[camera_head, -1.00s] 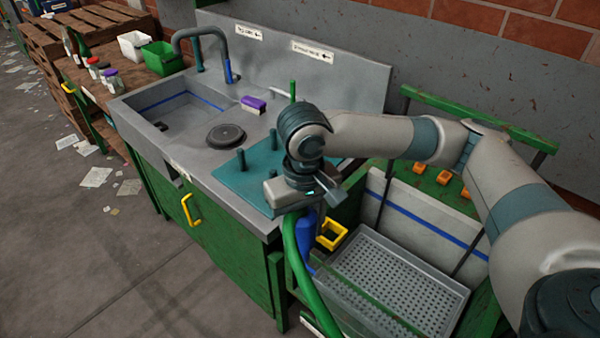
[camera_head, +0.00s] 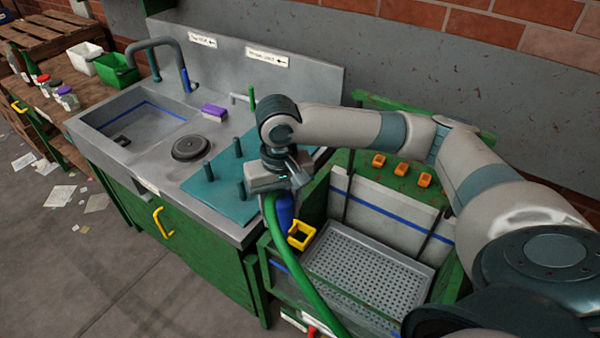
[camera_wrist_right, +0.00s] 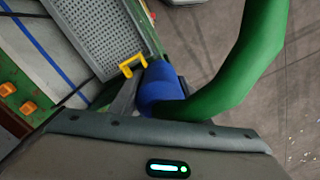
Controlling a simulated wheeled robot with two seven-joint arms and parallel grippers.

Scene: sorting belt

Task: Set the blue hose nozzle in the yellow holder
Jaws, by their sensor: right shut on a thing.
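The blue hose nozzle (camera_head: 284,209) hangs below my right gripper (camera_head: 280,192), with the green hose (camera_head: 293,262) running down from it. The right gripper is shut on the nozzle; its fingertips are mostly hidden in the head view. In the right wrist view the blue nozzle (camera_wrist_right: 160,84) sits at the gripper, with the green hose bending away to the right. The yellow holder (camera_head: 302,235) is fixed near the perforated tray, just right of the nozzle in the head view. It also shows in the right wrist view (camera_wrist_right: 131,65), close to the nozzle. Whether they touch I cannot tell. My left gripper is not in view.
A perforated grey tray (camera_head: 362,272) lies in the green frame right of the holder. The steel sink counter (camera_head: 163,175) with a teal pegged mat (camera_head: 222,192) stands left of the gripper. Orange blocks (camera_head: 401,173) sit behind the tray. A purple sponge (camera_head: 214,111) lies by the sink.

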